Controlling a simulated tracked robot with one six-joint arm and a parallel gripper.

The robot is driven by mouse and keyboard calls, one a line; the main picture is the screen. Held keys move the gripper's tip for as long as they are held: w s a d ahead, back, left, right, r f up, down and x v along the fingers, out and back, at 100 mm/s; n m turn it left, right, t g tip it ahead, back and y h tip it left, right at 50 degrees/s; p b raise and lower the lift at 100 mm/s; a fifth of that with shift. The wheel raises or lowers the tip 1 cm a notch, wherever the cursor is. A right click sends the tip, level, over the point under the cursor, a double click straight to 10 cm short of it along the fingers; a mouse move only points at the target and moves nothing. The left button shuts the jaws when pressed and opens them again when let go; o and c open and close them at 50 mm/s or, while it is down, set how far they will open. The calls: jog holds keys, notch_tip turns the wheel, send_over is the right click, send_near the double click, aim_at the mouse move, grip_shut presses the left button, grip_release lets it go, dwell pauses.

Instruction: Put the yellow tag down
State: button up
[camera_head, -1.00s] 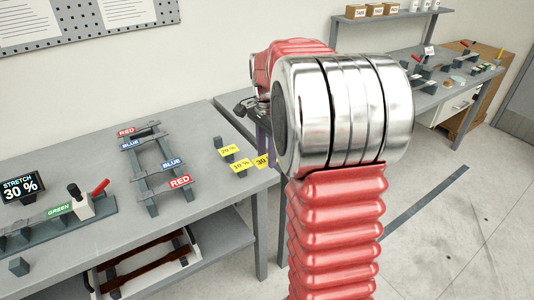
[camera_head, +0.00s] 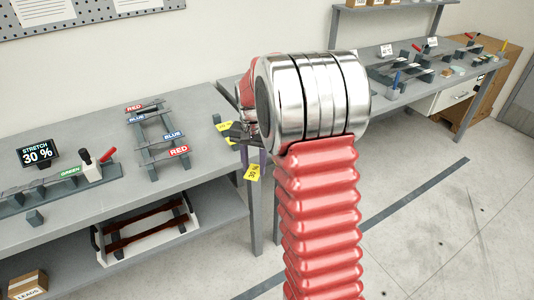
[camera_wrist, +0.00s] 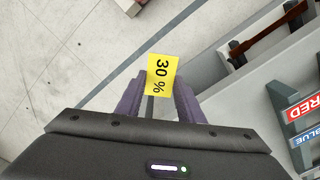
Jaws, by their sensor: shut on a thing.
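The yellow tag (camera_head: 252,172) reads 30 %. In the head view it shows at the right end of the near table, in front of the table's edge. In the wrist view the yellow tag (camera_wrist: 162,75) is at my fingertips, with the pale floor and the table's lower shelf behind it. My gripper (camera_wrist: 161,96) is shut on it. In the head view my arm hides most of my gripper. Other yellow tags (camera_head: 226,127) stay on the table by a grey block, partly covered by my gripper.
The near table (camera_head: 100,205) carries a rack with red and blue labels (camera_head: 160,138) and a screen reading STRETCH 30 % (camera_head: 38,153). A white tray (camera_head: 185,221) sits on the lower shelf. A second table (camera_head: 402,88) stands behind. Open floor (camera_head: 430,220) lies to the right.

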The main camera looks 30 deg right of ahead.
jog(key=s+a+f+n, duration=0.1)
jog(key=a+f+n, duration=0.9)
jog(key=a+f, duration=0.7)
jog(key=shift+s+a+f, duration=0.3)
jog(key=shift+a+f, duration=0.1)
jog(key=shift+a, duration=0.55)
